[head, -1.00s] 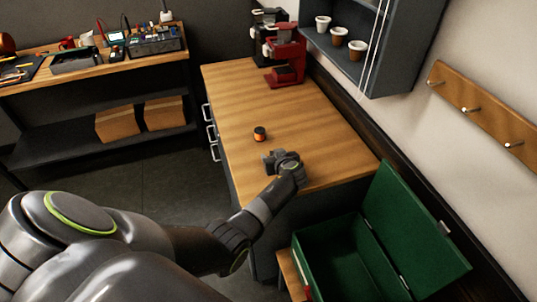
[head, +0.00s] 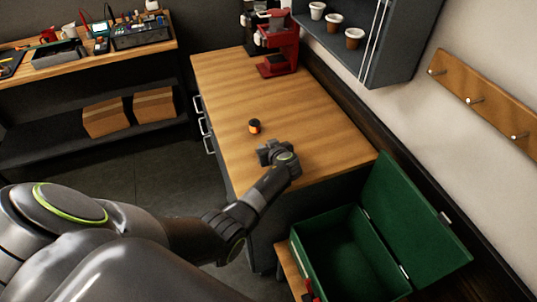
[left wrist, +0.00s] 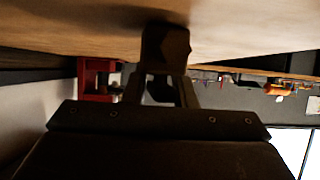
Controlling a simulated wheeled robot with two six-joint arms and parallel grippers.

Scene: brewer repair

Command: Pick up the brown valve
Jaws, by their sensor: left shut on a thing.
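My left gripper (head: 264,154) is low over the near part of the wooden counter (head: 222,88). In the left wrist view, its fingers (left wrist: 166,78) are shut on a dark brown, faceted piece (left wrist: 165,45), which looks like the brown valve. The piece is close to the wood surface; whether it touches is unclear. In the head view the gripper hides it. A small black and orange cylinder (head: 254,126) stands on the counter just beyond the gripper. My right gripper is not in view.
A red coffee machine (head: 279,50) stands at the counter's far end. An open green box (head: 330,262) sits at the lower right. A wall cabinet (head: 392,45) holds several cups. A workbench (head: 165,45) with tools is at the back left. The counter's middle is clear.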

